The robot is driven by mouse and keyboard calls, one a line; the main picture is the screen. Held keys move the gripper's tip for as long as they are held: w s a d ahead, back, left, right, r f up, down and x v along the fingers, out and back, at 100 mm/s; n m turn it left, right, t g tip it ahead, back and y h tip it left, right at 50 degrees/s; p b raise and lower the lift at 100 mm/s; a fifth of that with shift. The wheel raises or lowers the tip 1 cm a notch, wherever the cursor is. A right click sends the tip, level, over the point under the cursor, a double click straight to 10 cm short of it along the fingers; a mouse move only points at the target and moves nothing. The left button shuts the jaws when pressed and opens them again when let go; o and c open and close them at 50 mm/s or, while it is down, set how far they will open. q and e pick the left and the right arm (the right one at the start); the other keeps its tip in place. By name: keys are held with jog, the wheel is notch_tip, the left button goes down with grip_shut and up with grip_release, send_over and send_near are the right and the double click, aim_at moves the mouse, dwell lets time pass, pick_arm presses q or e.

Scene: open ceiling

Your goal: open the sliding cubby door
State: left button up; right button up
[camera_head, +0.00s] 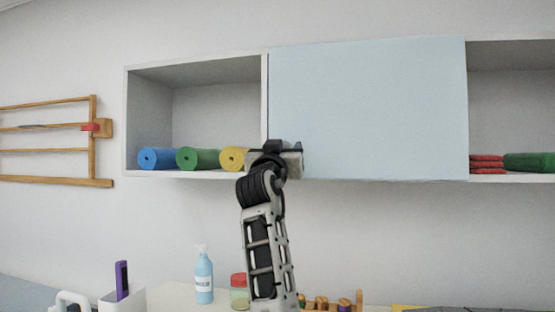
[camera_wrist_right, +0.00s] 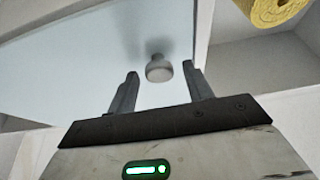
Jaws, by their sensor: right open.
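The sliding cubby door (camera_head: 370,105) is a pale blue panel covering the middle of the wall cubby, with the left and right compartments uncovered. In the right wrist view the door (camera_wrist_right: 70,65) fills the upper left, and its round grey knob (camera_wrist_right: 159,69) stands out near the door's edge. My right gripper (camera_wrist_right: 160,88) is open, its two fingers on either side of the knob in that view; I cannot tell if they touch it. In the head view my right gripper (camera_head: 276,148) is at the door's lower left corner and hides the knob. My left gripper is not in view.
Blue (camera_head: 158,158), green (camera_head: 196,158) and yellow (camera_head: 233,158) rolls lie in the left compartment. Red items (camera_head: 486,164) and a green roll (camera_head: 528,162) lie in the right one. Below stand a blue bottle (camera_head: 204,278) and a jar (camera_head: 239,290).

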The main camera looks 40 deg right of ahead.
pick_arm(q)
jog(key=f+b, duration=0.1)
jog(key=b, duration=0.3)
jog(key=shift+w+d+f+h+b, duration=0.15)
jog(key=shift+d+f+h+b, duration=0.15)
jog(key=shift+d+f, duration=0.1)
pick_arm(e)
jog(key=v, duration=1.5)
jog(key=shift+s+a, duration=0.2)
jog(key=shift+a, duration=0.05)
